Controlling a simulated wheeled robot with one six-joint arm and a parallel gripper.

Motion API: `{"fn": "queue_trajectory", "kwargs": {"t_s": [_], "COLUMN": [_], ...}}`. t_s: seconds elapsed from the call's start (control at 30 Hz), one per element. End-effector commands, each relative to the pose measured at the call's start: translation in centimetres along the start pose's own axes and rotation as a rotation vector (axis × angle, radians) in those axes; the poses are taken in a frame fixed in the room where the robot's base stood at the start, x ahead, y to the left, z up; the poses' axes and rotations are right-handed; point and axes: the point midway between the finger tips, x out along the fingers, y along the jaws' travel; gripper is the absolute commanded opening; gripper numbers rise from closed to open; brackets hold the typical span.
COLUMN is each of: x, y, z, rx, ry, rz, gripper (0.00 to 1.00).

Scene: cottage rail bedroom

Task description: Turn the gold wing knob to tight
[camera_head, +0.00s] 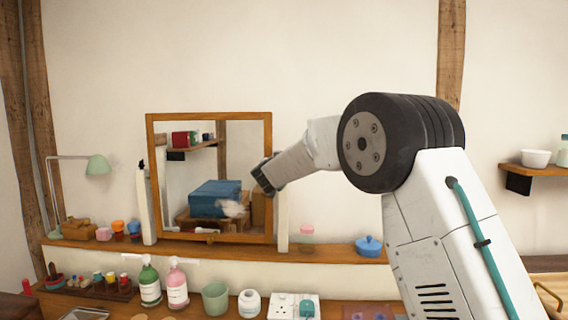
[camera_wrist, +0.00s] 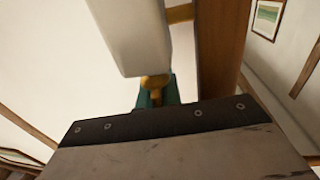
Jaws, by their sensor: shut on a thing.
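The gold wing knob (camera_wrist: 155,82) shows in the wrist view, at the lower end of a pale post (camera_wrist: 130,35). My gripper (camera_wrist: 157,94) has its teal fingers on both sides of the knob and is shut on it. In the head view my gripper (camera_head: 266,178) is at the right side of the wood-framed mirror (camera_head: 152,190), by the right pale post (camera_head: 283,215). The knob is hidden there behind my gripper. Its turn angle cannot be told.
The mirror stands on a wooden shelf (camera_head: 330,249). Below are a green bottle (camera_head: 150,285), a pink bottle (camera_head: 177,288) and a green cup (camera_head: 215,298). A blue lidded pot (camera_head: 369,246) and a pink jar (camera_head: 307,234) stand to the right. A green lamp (camera_head: 97,165) is at the left.

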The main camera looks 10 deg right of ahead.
Motion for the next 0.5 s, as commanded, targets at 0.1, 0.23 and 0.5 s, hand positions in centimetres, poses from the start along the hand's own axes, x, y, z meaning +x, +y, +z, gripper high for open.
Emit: {"fn": "queue_trajectory", "kwargs": {"t_s": [0.1, 0.23, 0.5], "x": [-0.02, -0.03, -0.01], "y": [0.01, 0.15, 0.43], "z": [0.05, 0.07, 0.02], "rx": [0.002, 0.001, 0.000], "ry": [0.000, 0.000, 0.001], "rz": [0.077, 0.143, 0.219], "gripper": [0.00, 0.00, 0.00]}}
